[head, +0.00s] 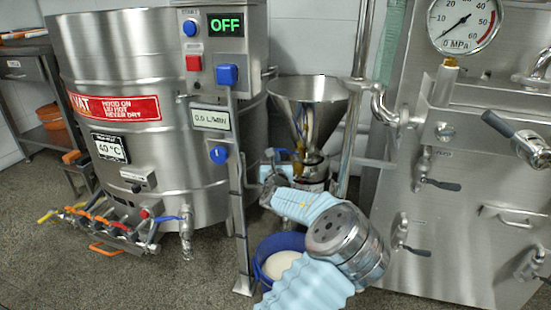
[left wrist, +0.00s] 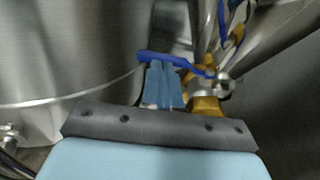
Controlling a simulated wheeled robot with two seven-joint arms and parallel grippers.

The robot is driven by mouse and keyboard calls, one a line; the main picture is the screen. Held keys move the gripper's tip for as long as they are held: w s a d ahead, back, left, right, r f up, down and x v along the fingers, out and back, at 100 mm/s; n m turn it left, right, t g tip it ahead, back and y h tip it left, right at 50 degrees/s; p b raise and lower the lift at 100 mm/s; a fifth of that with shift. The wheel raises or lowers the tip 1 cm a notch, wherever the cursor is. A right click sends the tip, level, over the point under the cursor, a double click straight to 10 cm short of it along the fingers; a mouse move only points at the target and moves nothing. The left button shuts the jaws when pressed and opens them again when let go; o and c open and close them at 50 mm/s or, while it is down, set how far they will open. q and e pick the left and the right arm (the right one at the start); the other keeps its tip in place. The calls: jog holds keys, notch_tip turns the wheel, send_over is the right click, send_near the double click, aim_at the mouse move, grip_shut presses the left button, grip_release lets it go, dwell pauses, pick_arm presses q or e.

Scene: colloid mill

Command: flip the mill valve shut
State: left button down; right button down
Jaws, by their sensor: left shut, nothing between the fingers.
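The mill has a steel hopper (head: 308,100) and stands behind the control post in the head view. A blue valve lever (left wrist: 172,61) runs roughly level across the left wrist view, from the vat side to a round metal fitting (left wrist: 222,86) on the right. My left gripper (head: 272,167) is beside the mill, below the hopper. Its light-blue fingers (left wrist: 163,72) are shut and empty, with their tips at the lever's near side. I cannot tell whether they touch it. The lever is small and partly hidden in the head view. My right gripper is not in view.
A control post (head: 236,190) with an OFF display (head: 226,25) stands left of the mill. The large vat (head: 150,60) is behind it, with several coloured valve handles low down. A blue bucket (head: 259,268) holds white material. A steel machine (head: 455,230) with a gauge stands right.

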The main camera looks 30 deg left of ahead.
pick_arm(q)
jog(key=shift+w+a, duration=0.35)
jog(key=shift+w, duration=0.25)
